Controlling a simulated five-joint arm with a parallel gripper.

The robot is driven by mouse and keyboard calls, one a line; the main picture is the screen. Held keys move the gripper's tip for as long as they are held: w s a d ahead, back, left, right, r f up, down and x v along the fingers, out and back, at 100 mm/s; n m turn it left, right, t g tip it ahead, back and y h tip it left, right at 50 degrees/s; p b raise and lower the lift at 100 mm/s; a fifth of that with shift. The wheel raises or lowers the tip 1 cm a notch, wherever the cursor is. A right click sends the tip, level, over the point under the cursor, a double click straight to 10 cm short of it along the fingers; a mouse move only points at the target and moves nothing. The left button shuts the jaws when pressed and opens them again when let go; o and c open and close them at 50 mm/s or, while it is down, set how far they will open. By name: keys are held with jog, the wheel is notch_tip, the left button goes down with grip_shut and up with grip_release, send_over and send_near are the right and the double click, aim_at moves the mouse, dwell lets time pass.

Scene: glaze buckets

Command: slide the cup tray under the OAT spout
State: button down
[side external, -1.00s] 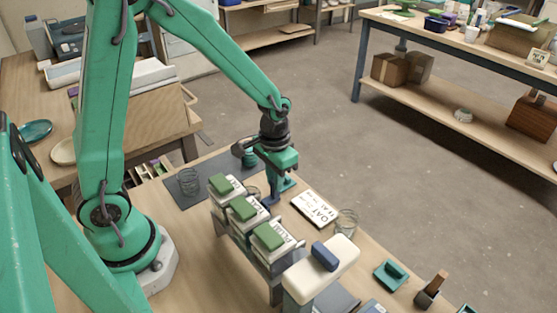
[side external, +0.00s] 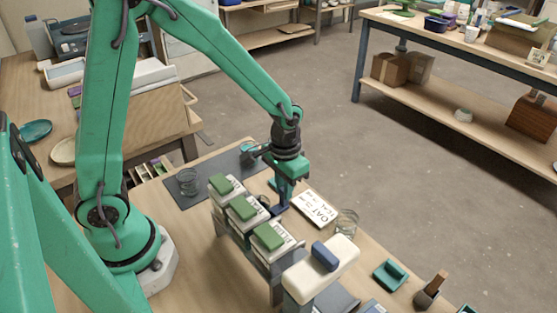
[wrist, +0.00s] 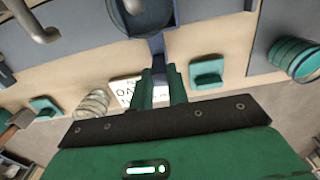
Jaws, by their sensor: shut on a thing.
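My gripper (side external: 279,204) is low over the table, on the far side of the bucket stand. In the wrist view my gripper (wrist: 157,75) has its fingers closed around the blue handle (wrist: 156,45) of the cup tray (wrist: 164,18). A cup (wrist: 140,14) sits on the tray, cut off by the top edge. In the side view the tray and cup are mostly hidden behind the buckets. Several white buckets (side external: 265,248) with green tops stand in a row. Their labels are hard to read, and the spouts are hidden in the side view.
A white card (side external: 313,209) reading OAT lies just right of my gripper, with a clear glass jar (side external: 346,222) beside it. Another glass jar (side external: 188,181) stands on the dark mat (side external: 212,175). A cream block with a blue top (side external: 322,268) stands in front.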

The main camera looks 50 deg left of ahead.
jog(key=c, duration=1.5)
grip_release()
jog(key=shift+o, duration=0.2)
jog(key=shift+r, duration=0.1)
jog(key=shift+r, duration=3.4)
jog(key=shift+s+a+r, duration=0.2)
jog(key=shift+r, duration=0.35)
jog(key=s+a+r+t, duration=0.5)
jog(key=s+a+r, duration=0.1)
jog(key=s+r, duration=0.5)
jog(key=shift+s+r+t, duration=0.25)
jog(key=shift+s+t, duration=0.05)
jog(key=shift+s, duration=0.45)
